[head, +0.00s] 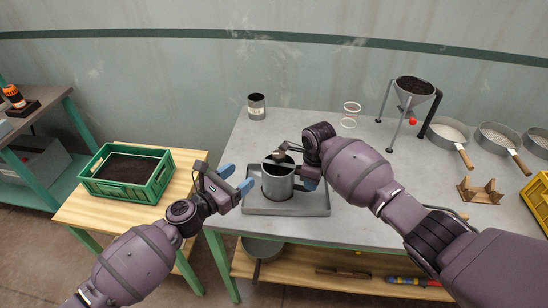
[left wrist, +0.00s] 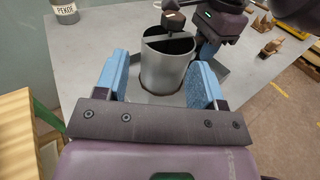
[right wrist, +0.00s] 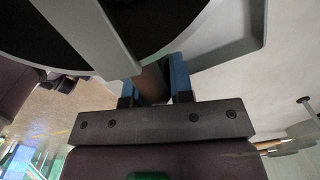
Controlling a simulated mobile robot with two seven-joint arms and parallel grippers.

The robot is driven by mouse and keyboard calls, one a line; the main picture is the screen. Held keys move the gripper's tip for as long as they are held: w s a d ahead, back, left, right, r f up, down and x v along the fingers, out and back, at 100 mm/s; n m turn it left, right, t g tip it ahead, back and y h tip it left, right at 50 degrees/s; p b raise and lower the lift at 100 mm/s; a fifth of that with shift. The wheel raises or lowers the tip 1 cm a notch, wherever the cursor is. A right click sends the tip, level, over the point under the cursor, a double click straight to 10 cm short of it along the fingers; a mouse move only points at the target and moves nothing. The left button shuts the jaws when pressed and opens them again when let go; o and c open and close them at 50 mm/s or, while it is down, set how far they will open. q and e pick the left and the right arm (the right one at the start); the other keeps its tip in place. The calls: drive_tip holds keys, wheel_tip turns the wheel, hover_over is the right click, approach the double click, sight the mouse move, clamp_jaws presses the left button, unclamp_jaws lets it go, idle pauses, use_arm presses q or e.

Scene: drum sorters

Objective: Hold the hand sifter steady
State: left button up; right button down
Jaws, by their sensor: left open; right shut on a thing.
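The hand sifter (head: 277,184) is a grey metal cup with a crossbar and a small knob on top. It is upright over the grey tray (head: 318,207); I cannot tell whether it touches the tray. My right gripper (head: 308,180) is shut on its brown handle (right wrist: 153,82) at the cup's right side. My left gripper (head: 238,180) is open to the left of the cup. In the left wrist view the cup (left wrist: 163,72) shows between and beyond the spread blue fingers (left wrist: 160,82). They appear not to touch it. The cup's inside looks dark.
A labelled tin (head: 257,106) and stacked rings (head: 350,115) stand at the back. A funnel on legs (head: 414,92), sieves (head: 449,131) and a wooden stand (head: 480,191) are at right. A green crate (head: 127,174) of dark material stands on the left table.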

sight(275, 158)
use_arm(q)
drive_tip(key=shift+g+h, duration=0.4)
drive_tip(key=shift+h, duration=0.1)
drive_tip(key=x, duration=0.8)
drive_tip(key=s+x, duration=0.1)
drive_tip(key=x, duration=0.3)
drive_tip(key=shift+w+d, duration=0.1)
drive_tip(key=shift+d, duration=0.35)
drive_tip(key=c, duration=0.9)
